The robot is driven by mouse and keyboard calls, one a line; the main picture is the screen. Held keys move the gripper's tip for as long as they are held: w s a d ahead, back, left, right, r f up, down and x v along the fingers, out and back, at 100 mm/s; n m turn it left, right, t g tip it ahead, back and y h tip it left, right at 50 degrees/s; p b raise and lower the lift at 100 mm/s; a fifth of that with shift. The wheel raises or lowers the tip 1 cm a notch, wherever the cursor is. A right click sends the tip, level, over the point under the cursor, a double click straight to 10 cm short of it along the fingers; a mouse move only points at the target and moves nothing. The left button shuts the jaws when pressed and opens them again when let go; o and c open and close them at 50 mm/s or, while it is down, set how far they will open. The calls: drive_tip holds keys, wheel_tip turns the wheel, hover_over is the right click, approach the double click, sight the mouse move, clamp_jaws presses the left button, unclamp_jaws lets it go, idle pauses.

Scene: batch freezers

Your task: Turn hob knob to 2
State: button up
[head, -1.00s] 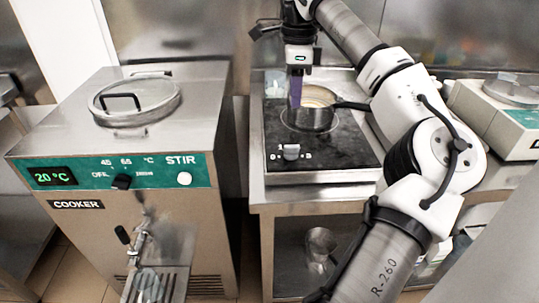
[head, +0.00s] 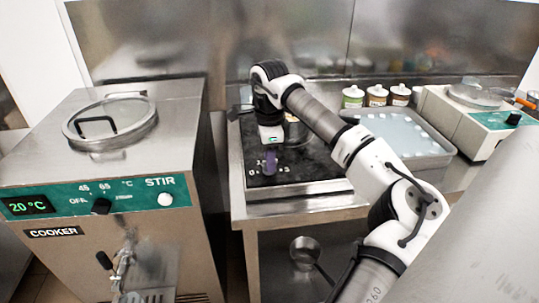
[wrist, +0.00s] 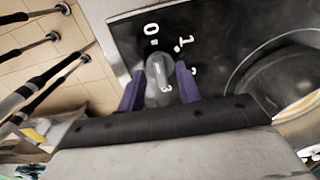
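The hob (head: 312,168) is a black plate with a steel edge, on the steel counter. My gripper (head: 269,172), with purple fingers, points down at the hob's front left, where the knob and part of its scale are hidden. In the wrist view the grey knob (wrist: 160,76) lies between the two fingers of my gripper (wrist: 160,80). The fingers stand apart, one on each side of it; whether they touch it is unclear. The printed 0 and 1 show beyond the knob; the other marks are partly covered. The knob's pointing direction is hard to read.
A steel pot (head: 297,134) stands on the hob behind my gripper, partly hidden by my arm. The cooker (head: 100,205) is at the left. A tray (head: 408,136), several jars and another appliance (head: 485,122) are at the right. A ladle (head: 306,252) hangs below the counter.

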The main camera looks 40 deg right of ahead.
drive_tip(key=shift+f, duration=0.25)
clamp_jaws()
